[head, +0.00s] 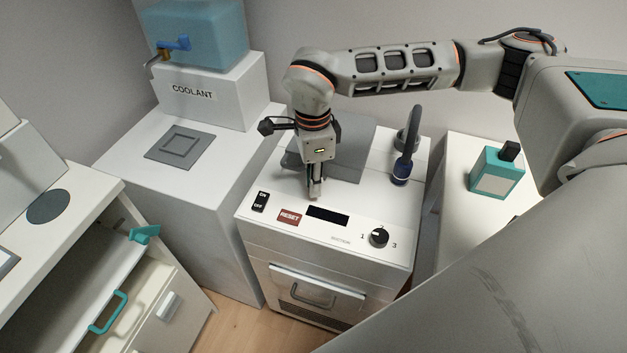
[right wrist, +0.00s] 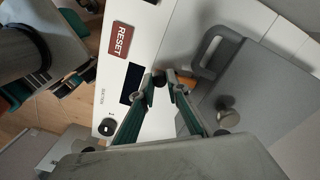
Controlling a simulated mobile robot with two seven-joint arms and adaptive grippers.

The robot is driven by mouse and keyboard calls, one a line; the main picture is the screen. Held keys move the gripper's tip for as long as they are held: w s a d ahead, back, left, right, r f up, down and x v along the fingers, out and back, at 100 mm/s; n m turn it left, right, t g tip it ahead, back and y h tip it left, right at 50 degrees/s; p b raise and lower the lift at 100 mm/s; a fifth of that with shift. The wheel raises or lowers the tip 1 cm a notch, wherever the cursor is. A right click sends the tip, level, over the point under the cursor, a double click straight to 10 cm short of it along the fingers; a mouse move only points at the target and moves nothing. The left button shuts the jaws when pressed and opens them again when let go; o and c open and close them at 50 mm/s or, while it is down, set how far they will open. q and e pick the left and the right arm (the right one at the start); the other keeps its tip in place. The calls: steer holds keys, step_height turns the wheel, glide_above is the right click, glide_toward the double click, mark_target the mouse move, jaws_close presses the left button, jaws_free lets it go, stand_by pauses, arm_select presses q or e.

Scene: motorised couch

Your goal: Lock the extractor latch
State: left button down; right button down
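The white extractor (head: 335,240) stands in the middle of the head view, with a RESET label (head: 289,217), a dark display and a suction dial (head: 379,238) on its top. My right gripper (head: 314,196) points down over the top, just behind the display, and hides part of the grey lid (head: 350,150). In the right wrist view its fingertips (right wrist: 166,77) are nearly together, with nothing clear between them. An orange-brown piece (right wrist: 189,80) shows beside one finger, near the lid's grey handle (right wrist: 217,50). I cannot tell whether this piece is the latch. My left gripper is out of view.
A blue-collared hose (head: 403,160) rises at the extractor's right rear. A coolant tank (head: 205,35) stands on the left cabinet. A teal bottle (head: 497,172) is on the right cabinet. An open drawer (head: 110,300) is at lower left.

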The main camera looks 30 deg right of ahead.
steer(key=shift+r+m+p, duration=0.1)
steer(key=shift+m+p, duration=0.2)
steer(key=shift+w+a+m, duration=0.1)
steer(key=shift+m, duration=0.3)
steer(key=c, duration=2)
jaws_free()
steer(key=shift+o, duration=0.2)
step_height(320, 180, up, 12)
steer(key=shift+w, duration=0.15)
